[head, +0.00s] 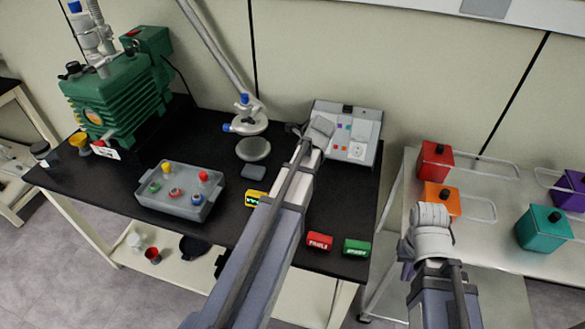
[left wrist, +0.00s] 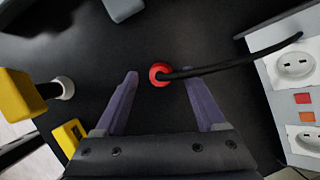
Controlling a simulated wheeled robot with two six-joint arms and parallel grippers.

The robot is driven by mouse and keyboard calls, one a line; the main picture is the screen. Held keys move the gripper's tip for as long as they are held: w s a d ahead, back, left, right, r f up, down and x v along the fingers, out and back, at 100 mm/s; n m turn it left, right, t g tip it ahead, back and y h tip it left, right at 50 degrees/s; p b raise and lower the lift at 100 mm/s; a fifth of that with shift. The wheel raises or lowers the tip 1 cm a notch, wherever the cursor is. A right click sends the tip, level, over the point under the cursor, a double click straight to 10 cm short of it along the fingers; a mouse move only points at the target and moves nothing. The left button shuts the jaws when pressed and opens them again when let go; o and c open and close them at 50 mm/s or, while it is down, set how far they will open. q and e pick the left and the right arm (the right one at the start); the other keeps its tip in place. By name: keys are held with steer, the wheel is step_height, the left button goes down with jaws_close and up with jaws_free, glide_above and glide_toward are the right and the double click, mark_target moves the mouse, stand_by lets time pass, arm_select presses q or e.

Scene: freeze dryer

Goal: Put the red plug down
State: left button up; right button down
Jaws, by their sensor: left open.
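The red plug (left wrist: 160,74) rests on the black bench top (left wrist: 200,30) in the left wrist view, with its black cable running right toward the socket box (left wrist: 296,66). My left gripper (left wrist: 160,80) is open, with one purple finger on each side of the plug and gaps between them. In the head view my left arm hides the plug and most of that gripper. The grey socket box (head: 358,118) stands at the back right of the bench. My right gripper (head: 407,268) shows only partly beside its wrist on the right, and its jaws are hidden.
A grey tray-like box (head: 150,203) with coloured knobs and a green pump (head: 125,90) stand left. A yellow block (head: 256,199), a red block (head: 320,241) and a green block (head: 357,247) lie near the front edge. Coloured boxes stand on the right table (head: 490,270).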

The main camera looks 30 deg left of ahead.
arm_select(q)
steer(key=p+v, duration=0.7)
steer(key=v, duration=0.2)
steer(key=shift+r+p, duration=0.2)
steer(key=shift+p, duration=0.15)
steer(key=shift+d, duration=0.1)
steer(key=s+d+n+h, duration=0.1)
steer(key=s+d+n, duration=0.4)
steer(key=d, duration=0.3)
steer(key=s+d+f+n+h, duration=0.1)
steer(key=s+d+n, duration=0.4)
steer(key=d, duration=0.4)
steer(key=s+d+n+g+h, duration=0.1)
steer(key=s+d+n, duration=0.4)
steer(key=d, duration=0.4)
steer(key=shift+s+f+n, duration=0.3)
steer(key=shift+s+n, duration=0.05)
steer(key=shift+n, duration=0.15)
steer(key=shift+a, duration=0.15)
